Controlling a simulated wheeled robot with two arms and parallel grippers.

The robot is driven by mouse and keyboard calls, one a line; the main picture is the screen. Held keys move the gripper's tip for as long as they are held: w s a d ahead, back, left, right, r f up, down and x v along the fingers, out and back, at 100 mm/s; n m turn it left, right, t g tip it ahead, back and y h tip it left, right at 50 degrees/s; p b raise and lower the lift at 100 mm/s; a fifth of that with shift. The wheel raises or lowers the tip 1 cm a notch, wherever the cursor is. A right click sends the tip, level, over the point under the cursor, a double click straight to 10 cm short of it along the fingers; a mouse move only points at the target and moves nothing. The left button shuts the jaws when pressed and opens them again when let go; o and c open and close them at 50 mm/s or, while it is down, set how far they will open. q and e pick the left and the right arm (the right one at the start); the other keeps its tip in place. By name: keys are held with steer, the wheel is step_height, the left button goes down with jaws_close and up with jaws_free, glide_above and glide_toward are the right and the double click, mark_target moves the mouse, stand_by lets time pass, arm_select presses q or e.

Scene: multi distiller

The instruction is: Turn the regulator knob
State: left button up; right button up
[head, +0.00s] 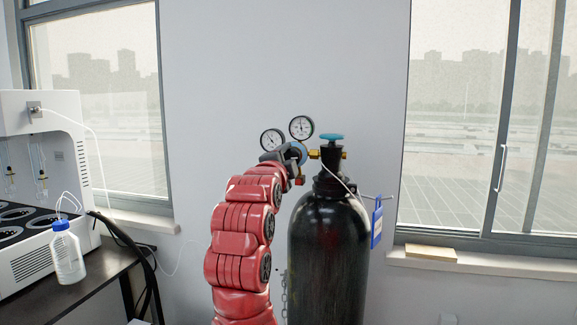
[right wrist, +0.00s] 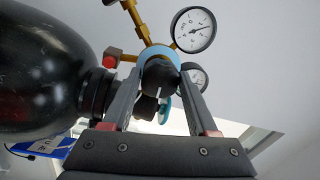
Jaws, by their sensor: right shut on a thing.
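The regulator sits on top of a black gas cylinder (head: 328,250), with two round gauges and brass fittings. Its light blue round body (head: 300,150) shows just beyond my right gripper (head: 291,156). In the right wrist view, the black regulator knob (right wrist: 160,77) lies between the two fingers of my right gripper (right wrist: 161,72), in front of the blue ring. The fingers are shut on the knob. In the head view the gripper mostly hides the knob. My left gripper is not in view.
A teal valve handwheel (head: 331,137) tops the cylinder, close right of the regulator. A white machine (head: 40,180) and a blue-capped bottle (head: 67,252) stand on a dark table at left. The wall between the windows is bare.

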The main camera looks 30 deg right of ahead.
stand_by(0.3)
steer(key=o, duration=1.4)
steer(key=shift+c, duration=0.2)
steer(key=b+v, duration=0.1)
steer(key=v, duration=1.6)
steer(key=shift+a, duration=0.2)
steer(key=shift+r, duration=0.1)
